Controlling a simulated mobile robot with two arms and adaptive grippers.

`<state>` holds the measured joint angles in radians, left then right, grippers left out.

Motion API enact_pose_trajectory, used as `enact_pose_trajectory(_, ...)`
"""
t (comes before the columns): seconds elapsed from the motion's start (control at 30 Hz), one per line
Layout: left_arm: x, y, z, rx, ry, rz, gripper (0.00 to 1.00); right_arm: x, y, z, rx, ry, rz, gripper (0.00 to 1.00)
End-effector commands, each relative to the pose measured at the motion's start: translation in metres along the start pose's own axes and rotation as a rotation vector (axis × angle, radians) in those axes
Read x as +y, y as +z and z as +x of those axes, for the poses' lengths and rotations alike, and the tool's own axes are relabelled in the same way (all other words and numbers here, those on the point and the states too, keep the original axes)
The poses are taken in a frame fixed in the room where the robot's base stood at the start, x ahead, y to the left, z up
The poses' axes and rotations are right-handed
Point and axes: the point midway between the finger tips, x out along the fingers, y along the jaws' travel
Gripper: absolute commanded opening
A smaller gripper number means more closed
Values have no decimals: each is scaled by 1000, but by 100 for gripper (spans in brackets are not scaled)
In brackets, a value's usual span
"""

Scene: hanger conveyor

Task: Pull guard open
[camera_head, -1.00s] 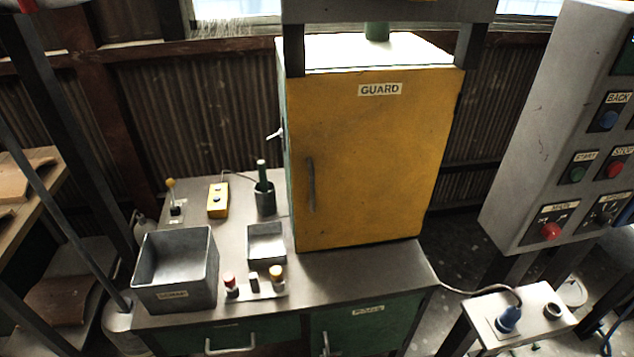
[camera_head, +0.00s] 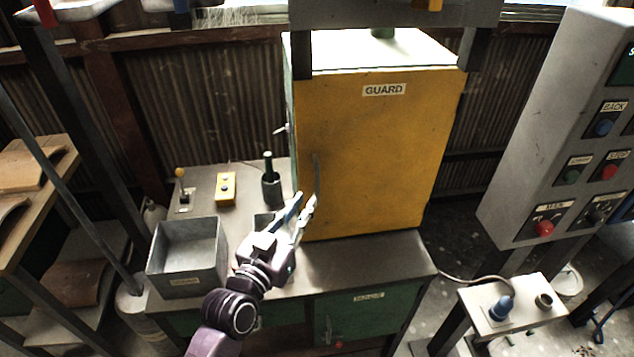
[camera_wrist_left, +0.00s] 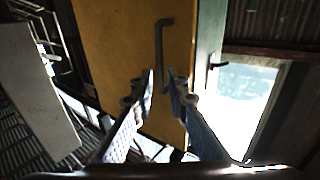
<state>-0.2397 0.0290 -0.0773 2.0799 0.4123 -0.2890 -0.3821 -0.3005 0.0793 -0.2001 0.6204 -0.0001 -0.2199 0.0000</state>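The yellow guard door (camera_head: 395,160), labelled GUARD, is shut on its cabinet. Its dark vertical handle (camera_head: 316,172) is near the door's left edge. My left gripper (camera_head: 306,199) is just in front of the lower part of the handle. In the left wrist view the handle (camera_wrist_left: 158,45) runs down the yellow door, its lower end appearing between the two fingertips. The fingers are apart with gaps to the handle, and I cannot tell how deep it lies between them. My right gripper is not in view.
A control panel (camera_head: 555,130) stands at the right. The bench front (camera_head: 370,262) below the door is bare.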

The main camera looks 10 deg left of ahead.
Motion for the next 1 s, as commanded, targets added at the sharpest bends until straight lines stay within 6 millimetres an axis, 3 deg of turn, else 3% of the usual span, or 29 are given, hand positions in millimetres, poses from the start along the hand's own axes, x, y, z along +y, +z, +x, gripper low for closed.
enact_pose_trajectory(0.5, 0, -2, 68, 1, 0, -2, 14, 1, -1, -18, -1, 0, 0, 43)
enact_pose_trajectory(0.9, 0, 0, 76, 0, 0, -2, 14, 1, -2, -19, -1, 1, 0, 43)
enact_pose_trajectory(1.0, 0, 0, 76, 0, 0, -2, 5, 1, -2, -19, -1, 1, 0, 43)
